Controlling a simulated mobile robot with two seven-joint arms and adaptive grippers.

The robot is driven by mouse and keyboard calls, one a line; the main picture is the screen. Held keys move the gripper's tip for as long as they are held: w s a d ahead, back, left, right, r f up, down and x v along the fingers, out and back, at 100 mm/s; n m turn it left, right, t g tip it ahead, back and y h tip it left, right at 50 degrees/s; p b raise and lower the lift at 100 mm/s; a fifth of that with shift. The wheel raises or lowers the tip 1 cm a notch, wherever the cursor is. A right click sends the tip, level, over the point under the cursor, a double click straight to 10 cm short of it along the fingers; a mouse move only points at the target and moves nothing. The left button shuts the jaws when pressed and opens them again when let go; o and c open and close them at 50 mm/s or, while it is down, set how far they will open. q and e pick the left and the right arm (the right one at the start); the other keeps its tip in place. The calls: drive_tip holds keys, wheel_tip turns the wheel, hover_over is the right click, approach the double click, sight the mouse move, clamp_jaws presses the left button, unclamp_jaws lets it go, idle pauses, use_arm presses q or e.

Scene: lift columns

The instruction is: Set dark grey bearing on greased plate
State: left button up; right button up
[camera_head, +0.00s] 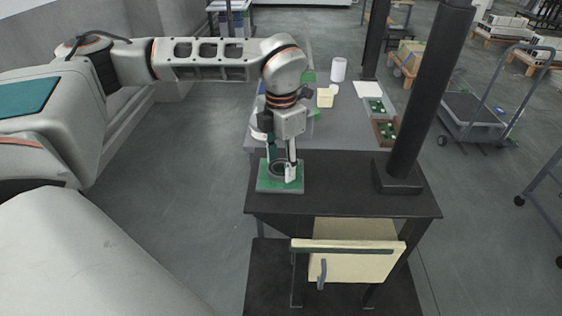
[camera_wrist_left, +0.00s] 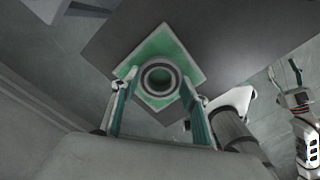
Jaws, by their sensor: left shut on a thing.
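The green plate (camera_head: 265,185) lies on the left end of the black bench top. The dark grey bearing (camera_head: 276,165), a ring with an open centre, is over the plate; my fingers partly hide it. In the left wrist view the bearing (camera_wrist_left: 160,94) shows over the middle of the green plate (camera_wrist_left: 159,42). My left gripper (camera_head: 282,171) points down and is shut on the bearing, one finger on each side. I cannot tell whether the bearing touches the plate. My right gripper (camera_wrist_left: 283,76) shows in the left wrist view, open and empty, away from the plate.
The black bench (camera_head: 335,200) has a dark column (camera_head: 420,90) at its right and a pale drawer (camera_head: 350,265) below its front. A grey table (camera_head: 345,130) behind holds a white cup (camera_head: 338,69) and small trays. The bench top right of the plate is clear.

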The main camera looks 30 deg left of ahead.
idle(0.3)
use_arm(q)
drive_tip(key=o, duration=1.9)
drive_tip(key=shift+f, duration=0.1)
drive_tip(key=shift+o, duration=0.2)
drive_tip(key=shift+r+p, duration=0.35)
drive_tip(key=shift+p, duration=0.1)
drive_tip(key=shift+r, duration=0.3)
drive_tip(key=shift+r+p, duration=0.4)
drive_tip(key=shift+p, duration=0.25)
